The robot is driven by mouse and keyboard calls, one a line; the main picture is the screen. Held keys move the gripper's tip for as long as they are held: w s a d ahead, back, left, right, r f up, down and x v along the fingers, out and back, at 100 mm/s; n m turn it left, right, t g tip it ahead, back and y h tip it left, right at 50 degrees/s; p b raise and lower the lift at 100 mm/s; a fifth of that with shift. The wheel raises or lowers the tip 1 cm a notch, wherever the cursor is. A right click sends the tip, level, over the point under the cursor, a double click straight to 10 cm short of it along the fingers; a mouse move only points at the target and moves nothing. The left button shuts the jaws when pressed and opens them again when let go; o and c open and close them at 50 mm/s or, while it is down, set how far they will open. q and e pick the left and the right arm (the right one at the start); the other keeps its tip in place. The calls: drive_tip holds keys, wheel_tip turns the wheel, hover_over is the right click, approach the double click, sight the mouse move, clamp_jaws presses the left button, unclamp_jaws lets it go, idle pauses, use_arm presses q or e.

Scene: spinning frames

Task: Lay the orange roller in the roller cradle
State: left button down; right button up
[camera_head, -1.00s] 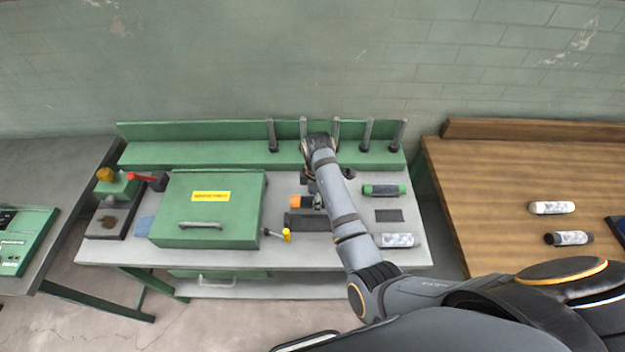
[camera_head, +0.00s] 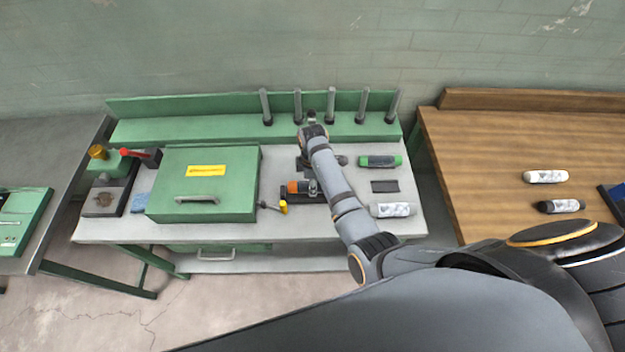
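The orange roller (camera_head: 293,187) shows its orange left end and a greyish middle. Its right side is hidden behind my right forearm. It lies over the dark roller cradle (camera_head: 290,198) on the grey bench; whether it rests fully in it or is held just above it I cannot tell. My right arm reaches in from the lower right, and its dark wrist (camera_head: 305,163) is just behind the roller. The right fingers are mostly hidden by the arm, so their grip is unclear. My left gripper is not in view.
A green-ended roller (camera_head: 380,161), a dark pad (camera_head: 384,186) and a pale roller (camera_head: 393,210) lie right of the arm. Upright posts (camera_head: 362,105) line the back.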

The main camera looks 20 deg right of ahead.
drive_tip(key=shift+w+f, duration=0.1)
drive_tip(key=shift+f, duration=0.65)
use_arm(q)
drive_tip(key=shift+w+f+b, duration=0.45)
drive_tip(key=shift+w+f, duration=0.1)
use_arm(e)
drive_tip(key=shift+f, duration=0.4)
drive_tip(key=shift+f, duration=0.25)
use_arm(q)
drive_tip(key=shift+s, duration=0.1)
use_arm(e)
drive_tip(key=o, duration=1.3)
drive_tip(key=shift+o, duration=0.2)
drive_tip(key=shift+r, duration=0.15)
wheel_tip(320, 180, up, 7)
drive_tip(key=shift+r, duration=0.1)
